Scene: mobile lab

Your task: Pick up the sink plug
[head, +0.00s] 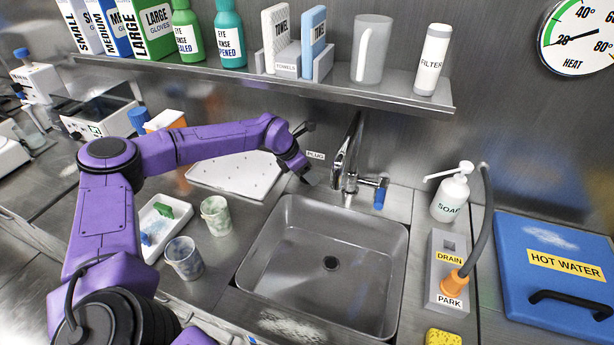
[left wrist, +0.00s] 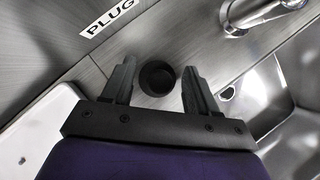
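The sink plug (left wrist: 157,77) is a round black piece on the steel counter, below the PLUG label (left wrist: 112,15) in the left wrist view. My left gripper (left wrist: 157,72) is open, with one finger on each side of the plug in that view. A gap shows between the plug and each finger, and I cannot tell how high the fingertips are above the counter. In the head view, my left gripper (head: 311,178) is at the back left corner of the sink (head: 285,215), and the plug cannot be made out there. My right gripper is not in view.
The faucet (head: 348,165) stands just right of my left gripper, with the shelf (head: 400,92) above and behind. A white drying tray (head: 235,180) lies to the left. Two cups (head: 184,258) stand left of the sink; the soap bottle (head: 450,195) stands right of it.

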